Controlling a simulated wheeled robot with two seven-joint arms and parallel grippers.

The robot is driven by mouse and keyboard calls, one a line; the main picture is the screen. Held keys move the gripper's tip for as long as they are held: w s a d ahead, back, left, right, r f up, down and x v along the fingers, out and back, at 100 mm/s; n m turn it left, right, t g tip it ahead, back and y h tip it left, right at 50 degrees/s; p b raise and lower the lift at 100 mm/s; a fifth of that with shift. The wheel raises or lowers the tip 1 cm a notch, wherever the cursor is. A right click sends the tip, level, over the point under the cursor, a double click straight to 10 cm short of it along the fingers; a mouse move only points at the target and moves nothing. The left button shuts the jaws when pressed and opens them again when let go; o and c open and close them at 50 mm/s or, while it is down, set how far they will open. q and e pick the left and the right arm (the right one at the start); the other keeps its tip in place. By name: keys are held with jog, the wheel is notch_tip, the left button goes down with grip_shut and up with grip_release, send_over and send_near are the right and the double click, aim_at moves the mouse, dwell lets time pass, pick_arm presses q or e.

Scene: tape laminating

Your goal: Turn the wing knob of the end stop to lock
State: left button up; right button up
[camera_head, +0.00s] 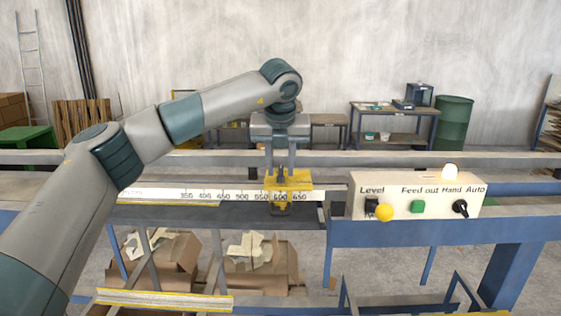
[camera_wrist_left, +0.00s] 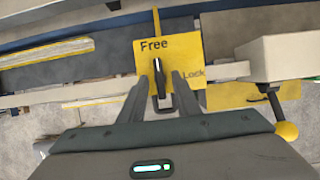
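The end stop is a yellow block (camera_head: 299,182) on the white ruler rail in the head view, near the 600 mark. In the left wrist view its yellow plate (camera_wrist_left: 207,48) reads "Free" at the top and "Lock" at the lower right. The black wing knob (camera_wrist_left: 158,74) stands upright on the plate, below the word "Free". My left gripper (camera_head: 281,177) is above the end stop, pointing down. In the left wrist view its two fingers (camera_wrist_left: 161,80) are on either side of the knob, with gaps showing. My right gripper is not in view.
A control box (camera_head: 337,198) with a yellow knob (camera_head: 384,213), a green button (camera_head: 417,207) and a black switch stands right of the end stop. The scale rail (camera_head: 170,194) runs left. Cardboard boxes (camera_head: 170,262) lie below the frame.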

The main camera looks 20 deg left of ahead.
pick_arm(q)
jog(key=shift+f, duration=0.1)
grip_shut()
